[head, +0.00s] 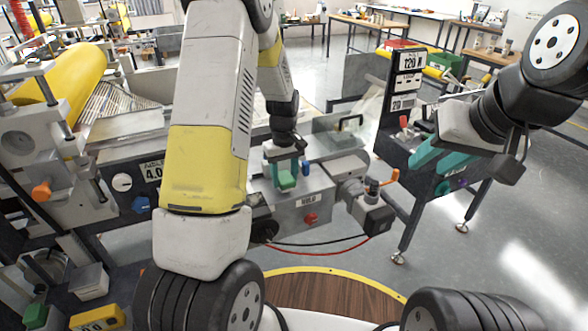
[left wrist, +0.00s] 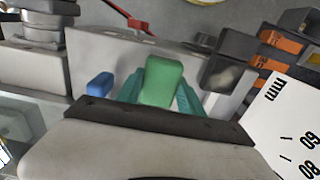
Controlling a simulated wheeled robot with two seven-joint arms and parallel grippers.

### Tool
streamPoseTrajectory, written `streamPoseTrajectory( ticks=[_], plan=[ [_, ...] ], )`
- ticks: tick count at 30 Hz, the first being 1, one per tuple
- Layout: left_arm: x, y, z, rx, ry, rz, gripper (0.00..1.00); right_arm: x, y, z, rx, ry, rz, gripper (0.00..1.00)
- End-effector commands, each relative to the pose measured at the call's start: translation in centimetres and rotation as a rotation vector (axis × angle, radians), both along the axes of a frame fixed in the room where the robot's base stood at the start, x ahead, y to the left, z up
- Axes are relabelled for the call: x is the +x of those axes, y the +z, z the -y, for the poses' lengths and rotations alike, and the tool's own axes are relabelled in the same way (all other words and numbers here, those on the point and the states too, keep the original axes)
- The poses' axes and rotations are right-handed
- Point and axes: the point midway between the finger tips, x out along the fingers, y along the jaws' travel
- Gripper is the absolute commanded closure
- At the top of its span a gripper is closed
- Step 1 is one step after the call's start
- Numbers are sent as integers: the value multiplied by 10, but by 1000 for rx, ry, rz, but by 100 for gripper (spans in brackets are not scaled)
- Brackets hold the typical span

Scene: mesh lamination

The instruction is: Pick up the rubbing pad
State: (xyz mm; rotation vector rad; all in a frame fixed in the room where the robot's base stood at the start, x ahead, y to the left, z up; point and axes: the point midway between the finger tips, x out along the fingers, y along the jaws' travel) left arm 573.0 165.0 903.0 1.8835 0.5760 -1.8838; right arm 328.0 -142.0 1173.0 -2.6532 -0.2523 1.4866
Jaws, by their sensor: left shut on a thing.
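A green block, which looks like the rubbing pad (head: 287,181), is between the teal fingers of my left gripper (head: 286,170), at the grey machine's top in the middle of the head view. In the left wrist view the green pad (left wrist: 160,84) sits between the two teal fingers (left wrist: 160,92), which are shut on it. I cannot tell whether its underside touches the surface below. My right gripper (head: 430,163) is at the right of the head view, its teal fingers apart and nothing visible between them.
A small blue piece (head: 306,168) stands close beside the pad; it also shows in the left wrist view (left wrist: 99,84). The grey machine (head: 325,200) has a red knob and a side motor. A yellow roller (head: 75,75) is at left. Open floor lies at right.

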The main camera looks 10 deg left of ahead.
Motion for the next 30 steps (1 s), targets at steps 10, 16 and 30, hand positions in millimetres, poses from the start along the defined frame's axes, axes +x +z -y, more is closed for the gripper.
streamPoseTrajectory(
  ticks=[10, 16, 30],
  plan=[
    [-48, 17, 51, -1, -5, -1, 98, 0, 0, 0, 0, 0, 0, 64],
    [-83, 22, 88, -1, -6, 1, 98, 0, 0, 0, 0, 0, 0, 64],
    [-110, 25, 116, 0, 1, 1, 98, 0, 0, 0, 0, 0, 0, 64]
  ],
)
